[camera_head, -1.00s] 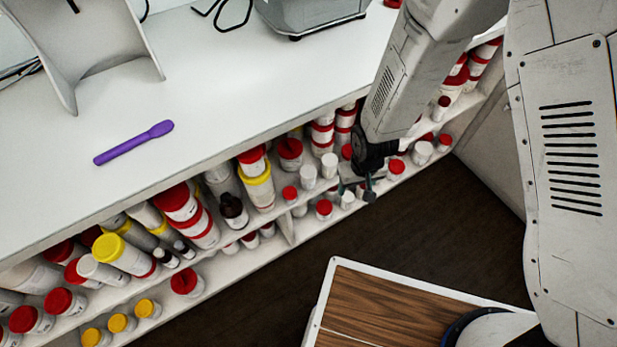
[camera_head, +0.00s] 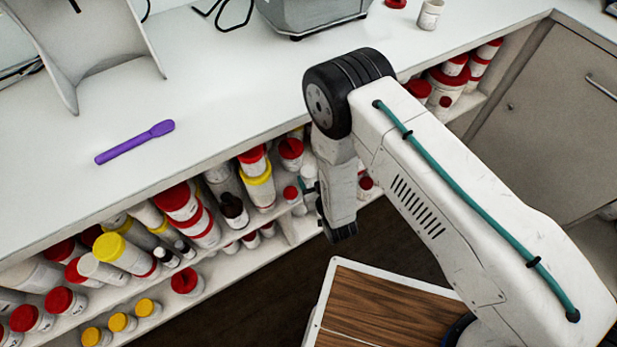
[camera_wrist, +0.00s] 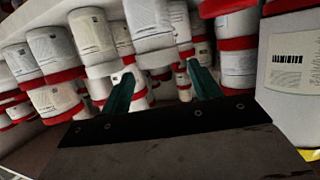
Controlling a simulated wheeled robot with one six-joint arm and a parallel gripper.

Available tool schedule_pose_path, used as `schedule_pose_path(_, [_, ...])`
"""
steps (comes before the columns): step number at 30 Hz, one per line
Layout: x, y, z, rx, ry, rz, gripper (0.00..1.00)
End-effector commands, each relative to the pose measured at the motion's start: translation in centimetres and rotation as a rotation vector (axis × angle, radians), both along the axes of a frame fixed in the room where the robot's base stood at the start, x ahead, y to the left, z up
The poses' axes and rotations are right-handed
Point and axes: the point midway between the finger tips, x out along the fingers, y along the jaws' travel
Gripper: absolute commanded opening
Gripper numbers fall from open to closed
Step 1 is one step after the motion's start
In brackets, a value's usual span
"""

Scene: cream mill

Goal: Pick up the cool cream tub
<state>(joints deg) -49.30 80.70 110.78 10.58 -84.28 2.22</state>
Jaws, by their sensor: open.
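I cannot tell which of the many tubs is the cool cream tub, since no label is readable. My gripper (camera_wrist: 162,84) is open in the wrist view, its two teal fingers apart and pointing at crowded white tubs with red lids. A small white tub (camera_wrist: 152,18) shows beyond the fingers, and a larger labelled tub (camera_wrist: 292,75) stands close at the right edge. No tub is clearly held between the fingers. In the head view, my gripper is at the shelf front, mostly hidden by my arm, with only a bit of teal showing.
Shelves (camera_head: 262,240) under the white counter (camera_head: 225,75) are packed with red- and yellow-lidded tubs and dark bottles. A purple spatula (camera_head: 135,143) lies on the counter. An open white tub (camera_head: 430,14) stands at the back right. A grey cabinet (camera_head: 545,110) is at the right.

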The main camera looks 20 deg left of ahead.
Motion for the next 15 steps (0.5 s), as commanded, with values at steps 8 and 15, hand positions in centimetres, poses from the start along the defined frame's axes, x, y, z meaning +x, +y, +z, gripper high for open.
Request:
schedule_pose_path(8, [2.7,2.0,-1.5,-0.001,0.0,-0.002,0.62])
schedule_pose_path(15, [4.7,3.6,-2.4,-0.002,0.002,0.0,0.62])
